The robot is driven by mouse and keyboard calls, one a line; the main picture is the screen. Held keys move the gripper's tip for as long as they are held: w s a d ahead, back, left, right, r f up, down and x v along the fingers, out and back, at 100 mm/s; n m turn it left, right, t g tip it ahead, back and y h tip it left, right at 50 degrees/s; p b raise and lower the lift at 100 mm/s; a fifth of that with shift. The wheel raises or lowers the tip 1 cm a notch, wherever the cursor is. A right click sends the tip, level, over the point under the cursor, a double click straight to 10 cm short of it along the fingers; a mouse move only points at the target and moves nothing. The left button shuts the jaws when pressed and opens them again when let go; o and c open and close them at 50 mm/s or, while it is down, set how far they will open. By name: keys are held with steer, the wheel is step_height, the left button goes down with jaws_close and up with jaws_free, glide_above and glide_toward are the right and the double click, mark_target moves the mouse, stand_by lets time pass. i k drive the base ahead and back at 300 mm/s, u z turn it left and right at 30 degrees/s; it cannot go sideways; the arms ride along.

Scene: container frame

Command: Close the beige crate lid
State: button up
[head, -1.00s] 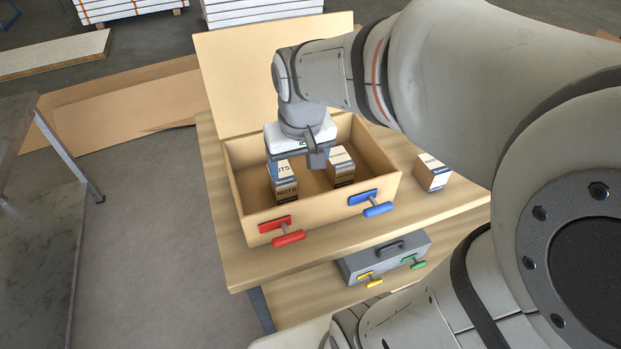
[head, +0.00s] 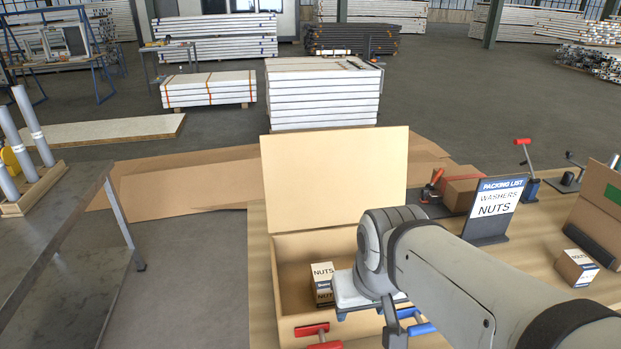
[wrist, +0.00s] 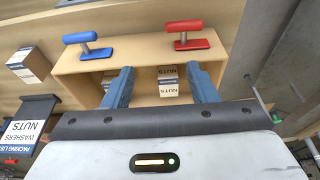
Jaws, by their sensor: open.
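The beige crate (head: 285,265) stands open on the wooden bench. Its lid (head: 335,178) is raised nearly upright along the back edge. A NUTS box (head: 322,283) stands inside on the left; my arm hides much of the right side. A red handle (head: 312,330) and a blue handle (head: 416,322) are on the crate's front; they also show in the wrist view, red (wrist: 187,32) and blue (wrist: 82,43). My gripper (wrist: 162,82) is over the crate with its fingers apart and empty. A NUTS box (wrist: 168,82) shows beyond and between the fingers.
A packing list sign (head: 492,208) and a loose box (head: 577,267) stand on the bench to the right, with a brown carton (head: 463,190) behind. A grey metal table (head: 60,235) is at the left. Open floor lies between it and the bench.

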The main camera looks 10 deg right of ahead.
mark_target(323, 179)
steer(key=z, duration=0.05)
steer(key=k, duration=1.65)
steer(key=u, duration=1.1)
steer(key=i, duration=3.55)
steer(key=z, duration=1.1)
steer(key=i, duration=0.9)
steer(key=u, duration=0.1)
